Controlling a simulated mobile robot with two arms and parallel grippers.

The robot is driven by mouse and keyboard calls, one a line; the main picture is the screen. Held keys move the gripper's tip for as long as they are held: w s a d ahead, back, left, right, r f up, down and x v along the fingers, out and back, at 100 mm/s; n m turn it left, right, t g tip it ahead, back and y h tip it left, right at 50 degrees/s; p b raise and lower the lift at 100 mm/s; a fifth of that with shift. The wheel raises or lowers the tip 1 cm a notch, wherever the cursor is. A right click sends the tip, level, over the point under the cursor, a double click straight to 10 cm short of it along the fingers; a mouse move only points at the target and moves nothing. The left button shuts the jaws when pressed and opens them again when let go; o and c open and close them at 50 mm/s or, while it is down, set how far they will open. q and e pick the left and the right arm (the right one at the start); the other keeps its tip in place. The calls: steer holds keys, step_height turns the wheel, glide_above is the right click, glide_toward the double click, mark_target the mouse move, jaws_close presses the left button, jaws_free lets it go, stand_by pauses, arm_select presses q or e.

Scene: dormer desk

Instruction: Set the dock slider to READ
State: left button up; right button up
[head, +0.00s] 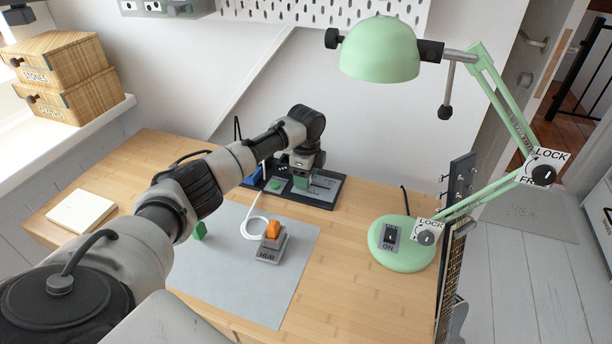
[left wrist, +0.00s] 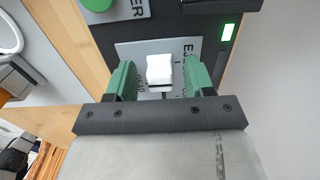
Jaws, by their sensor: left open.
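The dock (head: 322,201) is a black unit at the back of the desk, partly hidden by my left arm. In the left wrist view, its grey plate (left wrist: 130,50) carries a white slider knob (left wrist: 159,69) in a slot. My left gripper (head: 303,181) is over the dock. In the left wrist view its green fingertips (left wrist: 160,82) are open, one on each side of the knob, with a gap on both sides. My right gripper is not in view.
A green button (left wrist: 98,4) and a lit green indicator (left wrist: 227,32) are on the dock. A grey hub with an orange switch (head: 273,229) stands on the grey mat (head: 230,275). A green lamp (head: 403,255) stands at right. Wooden desk between lamp and mat is clear.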

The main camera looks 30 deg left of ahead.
mark_target(317, 186)
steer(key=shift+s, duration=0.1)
arm_select(q)
steer(key=shift+c, duration=1.6)
jaws_close()
steer(key=shift+w+d+r+p, duration=0.1)
steer(key=shift+d+p, duration=0.3)
steer(key=shift+w+d+p, duration=0.2)
steer(key=shift+d+p, duration=0.45)
steer(key=shift+d, duration=0.4)
steer(key=shift+o, duration=1.6)
jaws_free()
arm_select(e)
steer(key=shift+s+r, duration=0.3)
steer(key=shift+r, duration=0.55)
